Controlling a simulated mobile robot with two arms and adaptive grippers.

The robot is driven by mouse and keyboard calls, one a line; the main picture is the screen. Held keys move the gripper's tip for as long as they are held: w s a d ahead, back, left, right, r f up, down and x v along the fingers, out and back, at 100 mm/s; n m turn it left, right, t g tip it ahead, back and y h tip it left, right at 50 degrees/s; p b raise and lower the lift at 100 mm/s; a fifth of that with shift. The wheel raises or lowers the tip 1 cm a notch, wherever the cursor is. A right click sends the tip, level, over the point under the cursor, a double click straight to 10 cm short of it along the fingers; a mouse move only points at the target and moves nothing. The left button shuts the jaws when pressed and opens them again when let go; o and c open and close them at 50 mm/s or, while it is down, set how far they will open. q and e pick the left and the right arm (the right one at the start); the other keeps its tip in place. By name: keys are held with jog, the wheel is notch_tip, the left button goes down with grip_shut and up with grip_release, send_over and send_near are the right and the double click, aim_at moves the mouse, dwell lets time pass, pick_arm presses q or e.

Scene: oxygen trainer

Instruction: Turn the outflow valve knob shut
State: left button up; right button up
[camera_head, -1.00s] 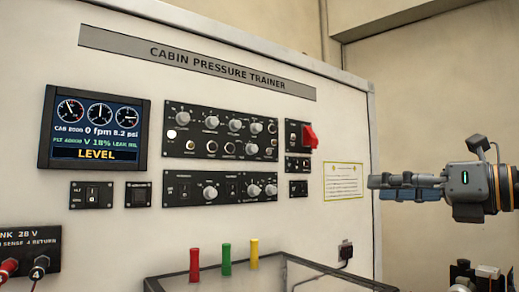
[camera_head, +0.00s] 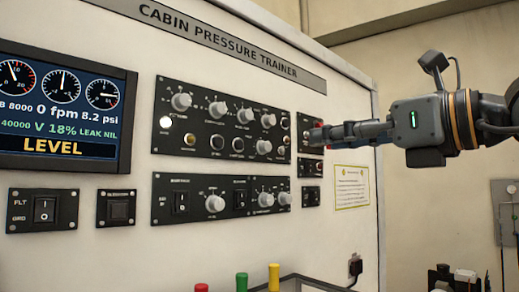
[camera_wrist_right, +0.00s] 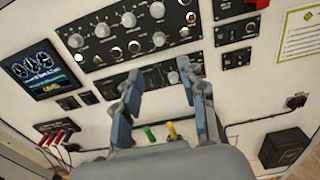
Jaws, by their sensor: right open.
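The trainer wall carries an upper black panel (camera_head: 235,122) with several grey knobs and a lower black panel (camera_head: 160,212) with knobs (camera_head: 214,203) and rocker switches. The labels are too small to tell which knob is the outflow valve. My right gripper (camera_head: 318,134) is in front of the wall, its fingers pointing left and overlapping the small panels right of the upper panel. In the right wrist view its two fingers (camera_wrist_right: 160,78) are apart with nothing between them, and the lower panel shows partly behind them. My left gripper is not in view.
A display (camera_head: 65,112) reading LEVEL is at the left, with small switch panels (camera_head: 43,210) below it. Red, green and yellow pegs (camera_head: 242,282) stand at the bottom. A yellow-bordered notice (camera_head: 351,187) hangs right of the panels.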

aim_at(269, 147)
jog(key=p+x, duration=0.4)
jog(key=x, duration=0.7)
jog(key=shift+w+a+r, duration=0.1)
jog(key=shift+w+a, duration=0.05)
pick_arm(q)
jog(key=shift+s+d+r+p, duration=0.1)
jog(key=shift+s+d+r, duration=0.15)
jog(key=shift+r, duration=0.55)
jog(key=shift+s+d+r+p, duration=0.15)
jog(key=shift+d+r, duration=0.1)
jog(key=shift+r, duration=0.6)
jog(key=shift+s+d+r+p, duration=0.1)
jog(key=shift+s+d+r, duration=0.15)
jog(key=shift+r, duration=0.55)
pick_arm(e)
jog(key=shift+w+a, duration=0.35)
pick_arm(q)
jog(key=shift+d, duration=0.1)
pick_arm(e)
grip_shut()
